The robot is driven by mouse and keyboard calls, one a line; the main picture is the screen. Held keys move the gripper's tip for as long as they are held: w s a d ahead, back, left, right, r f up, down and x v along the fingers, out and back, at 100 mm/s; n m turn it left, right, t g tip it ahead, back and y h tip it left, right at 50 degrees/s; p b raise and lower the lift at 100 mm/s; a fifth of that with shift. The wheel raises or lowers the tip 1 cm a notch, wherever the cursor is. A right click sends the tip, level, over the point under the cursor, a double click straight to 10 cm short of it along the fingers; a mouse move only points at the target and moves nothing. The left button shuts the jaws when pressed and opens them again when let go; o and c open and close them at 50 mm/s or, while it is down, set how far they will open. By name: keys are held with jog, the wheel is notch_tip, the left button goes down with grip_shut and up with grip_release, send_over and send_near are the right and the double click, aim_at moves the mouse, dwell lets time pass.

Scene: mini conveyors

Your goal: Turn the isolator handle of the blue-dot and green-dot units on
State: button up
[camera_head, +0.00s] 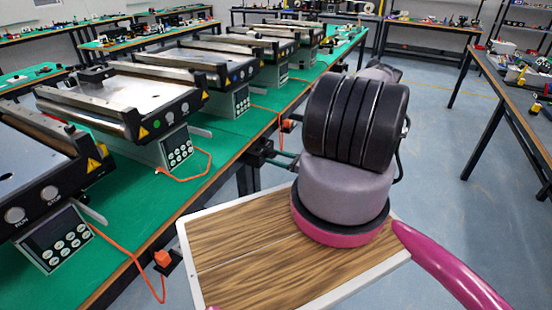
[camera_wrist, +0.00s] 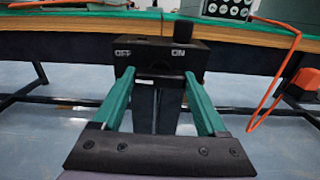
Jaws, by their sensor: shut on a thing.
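In the wrist view a black isolator box (camera_wrist: 217,52) is fixed at the table's front edge, with OFF printed on the left and ON on the right. My gripper (camera_wrist: 159,74) reaches it with its green fingers at the dark front, shut on the isolator handle. My arm hides part of the table edge.
The green bench (camera_head: 225,130) carries several conveyors in a row. Orange cables loop over its front edge, one ending at an orange plug (camera_head: 287,125). In the wrist view an orange cable (camera_wrist: 278,85) hangs to the right of the box.

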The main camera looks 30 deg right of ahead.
jog(key=m, duration=0.9)
jog(key=shift+m, duration=0.3)
jog(key=m, duration=0.4)
jog(key=shift+d+m, duration=0.1)
jog(key=shift+m, duration=1.9)
jog(key=o, duration=1.3)
jog(key=shift+s, duration=0.1)
